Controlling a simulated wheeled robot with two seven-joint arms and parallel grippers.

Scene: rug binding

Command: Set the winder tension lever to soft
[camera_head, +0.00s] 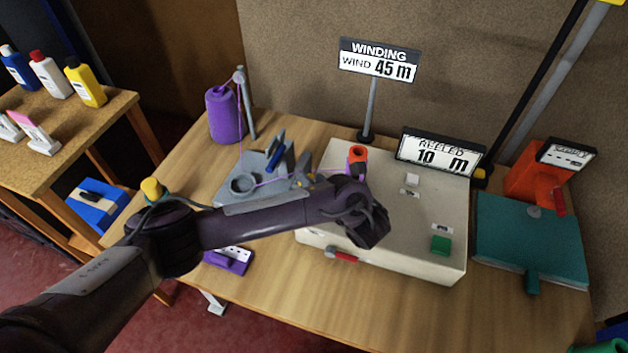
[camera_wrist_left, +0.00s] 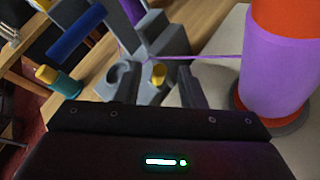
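A cream winder box (camera_head: 400,235) has a red-handled lever (camera_head: 342,255) low on its front side. A grey stepped unit (camera_head: 245,183) stands left of the box, with a blue bar (camera_head: 275,160) on it. The bar also shows at upper left in the left wrist view (camera_wrist_left: 76,32). I cannot read any soft mark. My left gripper (camera_head: 320,183) reaches over the box's left part, toward the grey unit. In the left wrist view (camera_wrist_left: 155,88) its fingers are apart, with a yellow knob (camera_wrist_left: 158,74) beyond them. My right gripper is out of view.
An orange-and-purple spool (camera_head: 356,158) stands on the box, close right of my left gripper. Purple yarn runs from a large purple cone (camera_head: 225,115) through the grey unit. A green button (camera_head: 441,245) and a teal case (camera_head: 530,240) are to the right. The table's front is largely clear.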

